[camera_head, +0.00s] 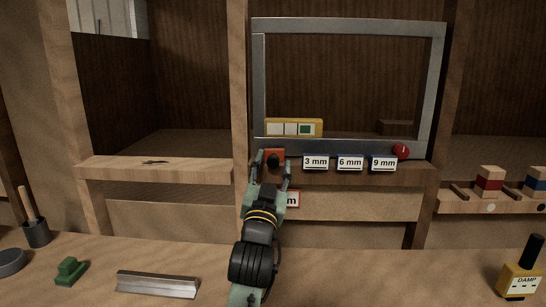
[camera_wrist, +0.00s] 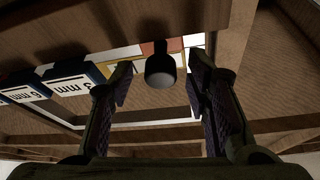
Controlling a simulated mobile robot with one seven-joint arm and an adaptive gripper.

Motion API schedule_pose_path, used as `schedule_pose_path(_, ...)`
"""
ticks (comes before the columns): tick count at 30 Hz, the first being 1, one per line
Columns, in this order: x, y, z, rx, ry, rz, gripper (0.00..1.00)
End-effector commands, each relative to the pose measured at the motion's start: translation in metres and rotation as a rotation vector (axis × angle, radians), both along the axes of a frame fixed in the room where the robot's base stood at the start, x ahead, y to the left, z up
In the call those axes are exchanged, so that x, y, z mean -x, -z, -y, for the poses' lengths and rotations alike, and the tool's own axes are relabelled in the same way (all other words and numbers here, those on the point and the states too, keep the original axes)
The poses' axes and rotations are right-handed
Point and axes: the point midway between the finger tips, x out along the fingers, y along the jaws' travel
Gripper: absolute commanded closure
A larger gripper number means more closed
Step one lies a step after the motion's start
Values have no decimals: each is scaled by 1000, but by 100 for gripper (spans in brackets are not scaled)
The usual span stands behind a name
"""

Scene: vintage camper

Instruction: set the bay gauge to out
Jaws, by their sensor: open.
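My gripper (camera_head: 273,164) is open at the front edge of the middle shelf, its fingers on either side of an orange block (camera_head: 275,154) with a dark knob. In the wrist view the dark knob (camera_wrist: 160,70) sits between the open fingers, with a gap on each side. An orange surface (camera_wrist: 175,45) shows behind it. A yellow block (camera_head: 294,127) with two white squares and one green square stands behind, in the metal-framed bay (camera_head: 349,26). I cannot tell which of these is the bay gauge. No "out" mark is readable.
Labels 3 mm (camera_head: 315,162), 6 mm (camera_head: 350,162) and 9 mm (camera_head: 384,163) line the shelf edge right of my gripper. A red round piece (camera_head: 401,151) is on the frame. The counter holds a metal bar (camera_head: 157,284), green block (camera_head: 70,270) and yellow DAMP meter (camera_head: 520,281).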

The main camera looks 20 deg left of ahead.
Motion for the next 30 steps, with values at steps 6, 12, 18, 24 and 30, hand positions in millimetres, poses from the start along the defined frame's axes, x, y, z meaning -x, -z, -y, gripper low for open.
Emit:
schedule_pose_path(6,-15,-7,-3,-1,-1,1,56)
schedule_pose_path(12,-15,-6,-3,0,-1,0,56)
schedule_pose_path(18,-15,-6,-3,0,-1,0,64)
schedule_pose_path(24,-15,-6,-3,0,-1,0,78)
schedule_pose_path(30,-15,-6,-3,0,-1,0,91)
